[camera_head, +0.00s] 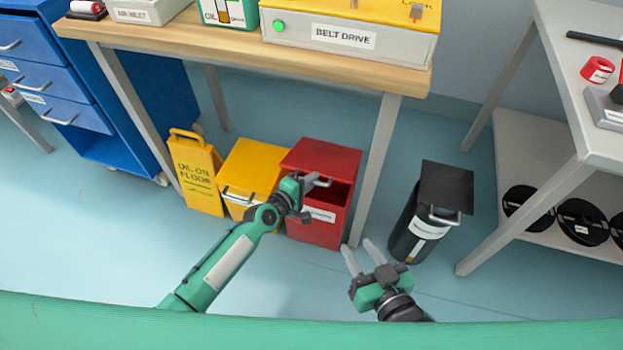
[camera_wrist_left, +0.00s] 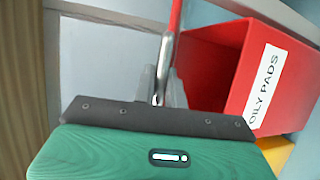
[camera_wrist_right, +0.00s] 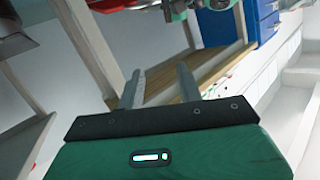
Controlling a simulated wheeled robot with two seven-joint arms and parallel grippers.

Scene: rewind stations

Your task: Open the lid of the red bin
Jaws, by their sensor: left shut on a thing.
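The red bin (camera_head: 318,232) stands on the floor under the wooden bench. Its red lid (camera_head: 325,158) is tilted up at the front, with a dark gap between it and the bin. My left gripper (camera_head: 308,181) is shut on the metal lid handle, which shows between the fingers in the left wrist view (camera_wrist_left: 160,70). There the lid (camera_wrist_left: 175,18) appears edge-on, and the open bin with its "OILY PADS" label (camera_wrist_left: 263,88) is to its right. My right gripper (camera_head: 362,256) is open and empty, low in front and to the right of the bin.
A yellow bin (camera_head: 250,168) and a yellow "OIL ON FLOOR" sign (camera_head: 196,178) stand left of the red bin. A bench leg (camera_head: 376,165) is close on its right. A black bin (camera_head: 410,225) stands further right. The bench top (camera_head: 240,56) overhangs behind.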

